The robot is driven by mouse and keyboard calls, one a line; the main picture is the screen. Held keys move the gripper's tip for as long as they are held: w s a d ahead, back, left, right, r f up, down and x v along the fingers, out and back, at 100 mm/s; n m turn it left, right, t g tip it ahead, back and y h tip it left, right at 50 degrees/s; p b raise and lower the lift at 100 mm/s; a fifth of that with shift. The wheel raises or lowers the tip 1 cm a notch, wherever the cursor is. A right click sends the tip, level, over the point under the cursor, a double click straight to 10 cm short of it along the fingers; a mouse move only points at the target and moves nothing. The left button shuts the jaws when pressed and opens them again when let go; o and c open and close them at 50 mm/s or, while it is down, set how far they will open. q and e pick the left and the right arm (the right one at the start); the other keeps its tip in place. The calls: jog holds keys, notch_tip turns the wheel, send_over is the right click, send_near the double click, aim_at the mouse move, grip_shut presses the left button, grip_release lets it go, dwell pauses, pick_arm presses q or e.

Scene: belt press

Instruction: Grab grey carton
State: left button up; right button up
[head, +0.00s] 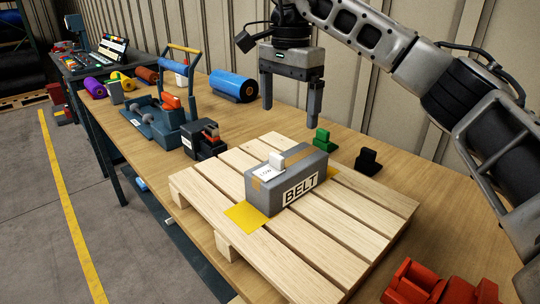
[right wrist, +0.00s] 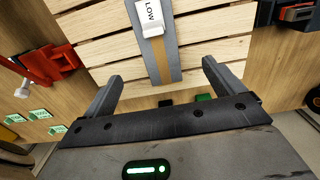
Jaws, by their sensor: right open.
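The grey carton (head: 287,181), marked BELT, with a brown tape strip and a white block on top, sits on a wooden pallet (head: 345,215) on the bench. Yellow patches show on the pallet at its ends. My right gripper (head: 290,108) is open and empty, above and behind the carton, fingers pointing down. In the right wrist view the carton (right wrist: 171,65) lies ahead of the open fingers (right wrist: 162,75), with a white LOW label on it; they do not touch it. My left gripper is not in view.
A black boxy device (head: 204,140) and a blue press (head: 160,115) stand left of the pallet. A green block (head: 321,139) and a black block (head: 368,161) stand behind it. A red tool (head: 430,285) lies at front right. A blue roll (head: 233,86) lies at the back.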

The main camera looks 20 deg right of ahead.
aim_at(289, 161)
jog(key=f, duration=1)
jog(key=shift+s, duration=0.35)
jog(key=shift+w+d+f+p, duration=0.15)
jog(key=shift+f+p, duration=0.25)
jog(key=shift+f, duration=1)
jog(key=shift+w+d+f+p, duration=0.1)
jog(key=shift+f+p, duration=0.3)
jog(key=shift+f, duration=0.95)
jog(key=c, duration=1.5)
